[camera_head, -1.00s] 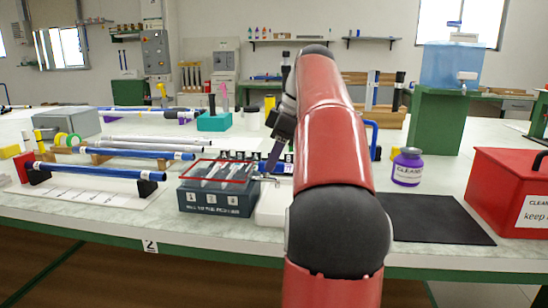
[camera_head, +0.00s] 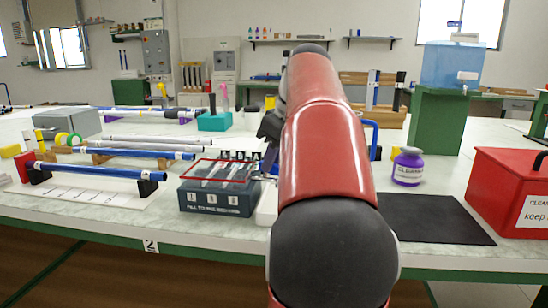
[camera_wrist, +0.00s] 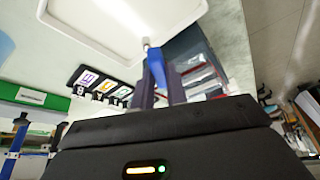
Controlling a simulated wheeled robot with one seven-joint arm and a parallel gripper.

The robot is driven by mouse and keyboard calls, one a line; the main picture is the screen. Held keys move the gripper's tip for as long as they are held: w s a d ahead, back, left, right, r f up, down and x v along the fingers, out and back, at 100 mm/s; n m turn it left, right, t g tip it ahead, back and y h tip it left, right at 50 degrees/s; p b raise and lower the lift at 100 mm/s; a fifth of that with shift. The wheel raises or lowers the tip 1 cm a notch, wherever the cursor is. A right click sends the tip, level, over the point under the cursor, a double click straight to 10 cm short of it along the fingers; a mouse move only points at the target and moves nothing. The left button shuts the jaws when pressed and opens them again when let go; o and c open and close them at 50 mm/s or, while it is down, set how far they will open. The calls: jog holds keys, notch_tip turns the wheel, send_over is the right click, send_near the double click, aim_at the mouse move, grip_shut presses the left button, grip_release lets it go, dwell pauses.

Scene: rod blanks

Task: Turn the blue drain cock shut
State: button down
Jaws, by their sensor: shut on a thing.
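The blue drain cock handle (camera_wrist: 157,67) shows in the wrist view, with a pale metal end beyond it. My gripper (camera_wrist: 162,84) has its dark fingers on either side of the handle and is shut on it. In the head view my red arm hides most of my gripper, at the right side of the dark tank (camera_head: 218,200). The tank has a red line around it and numbered labels on its front. It also shows in the wrist view (camera_wrist: 193,48). The exact turn of the cock is hard to tell.
A white tray (camera_wrist: 75,12) lies beside the tank, below the cock. Blue rods on stands (camera_head: 100,172) lie to the left. A purple-labelled jar (camera_head: 407,168), a black mat (camera_head: 440,222) and a red box (camera_head: 508,185) stand to the right.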

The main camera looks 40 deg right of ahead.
jog(key=m+h, duration=0.1)
jog(key=m, duration=0.3)
jog(key=a+m+h+p, duration=0.1)
jog(key=m+h, duration=0.1)
jog(key=m, duration=0.2)
jog(key=a+m+g+h+p, duration=0.1)
jog(key=m, duration=0.3)
jog(key=shift+w, duration=0.35)
jog(key=shift+m+h, duration=0.3)
jog(key=shift+d, duration=0.1)
jog(key=c, duration=1.4)
grip_release()
jog(key=shift+r, duration=0.1)
jog(key=v, duration=0.7)
jog(key=shift+r, duration=0.35)
